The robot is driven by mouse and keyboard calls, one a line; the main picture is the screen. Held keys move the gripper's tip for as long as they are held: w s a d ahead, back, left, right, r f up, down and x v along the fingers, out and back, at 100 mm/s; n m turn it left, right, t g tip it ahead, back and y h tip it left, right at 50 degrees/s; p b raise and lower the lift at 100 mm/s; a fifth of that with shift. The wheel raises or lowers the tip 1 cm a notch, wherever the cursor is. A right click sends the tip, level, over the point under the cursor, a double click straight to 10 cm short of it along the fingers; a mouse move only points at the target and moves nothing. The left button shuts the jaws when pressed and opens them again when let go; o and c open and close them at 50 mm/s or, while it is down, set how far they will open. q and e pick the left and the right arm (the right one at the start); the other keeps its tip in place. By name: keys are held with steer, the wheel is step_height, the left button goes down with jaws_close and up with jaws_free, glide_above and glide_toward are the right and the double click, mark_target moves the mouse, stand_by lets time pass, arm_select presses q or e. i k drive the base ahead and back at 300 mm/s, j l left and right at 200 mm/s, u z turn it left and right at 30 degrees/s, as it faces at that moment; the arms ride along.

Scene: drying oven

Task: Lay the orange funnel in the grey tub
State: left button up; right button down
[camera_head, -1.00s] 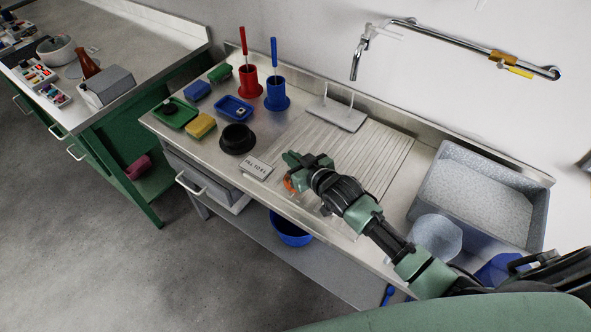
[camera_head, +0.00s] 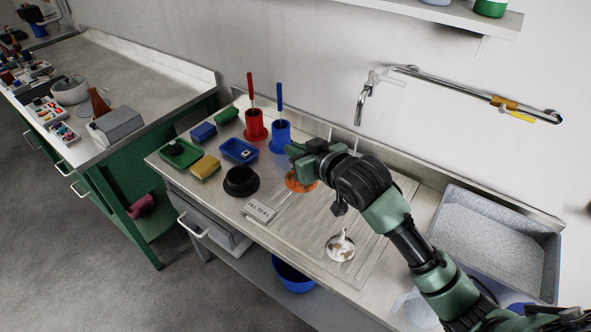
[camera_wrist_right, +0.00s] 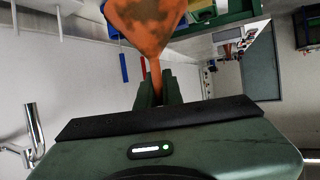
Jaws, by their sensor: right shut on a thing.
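The orange funnel (camera_head: 298,182) is in my right gripper (camera_head: 300,152), above the ribbed steel drainer toward its left side. In the right wrist view the funnel's wide cone (camera_wrist_right: 147,25) points away from the gripper, and its narrow stem sits between the fingers (camera_wrist_right: 157,88), which are shut on it. In the head view the gripper and wrist hide part of the funnel. The grey tub (camera_head: 546,268) stands at the right end of the counter, well apart from the funnel, with a pale speckled inside. My left gripper is not in view.
A black round holder (camera_head: 240,182), a small lettered sign (camera_head: 258,211), and red (camera_head: 256,127) and blue (camera_head: 280,138) brush holders stand left of the gripper. A wall tap (camera_head: 362,103) is behind.

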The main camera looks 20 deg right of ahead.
mark_target(470, 256)
steer(key=k+l, duration=0.25)
steer(key=l, duration=0.15)
steer(key=k+l, duration=0.2)
steer(key=l, duration=0.25)
steer(key=k+l, duration=0.25)
steer(key=l, duration=0.15)
steer(key=k+l, duration=0.25)
steer(key=l, duration=0.2)
steer(key=k+l, duration=0.25)
steer(key=l, duration=0.15)
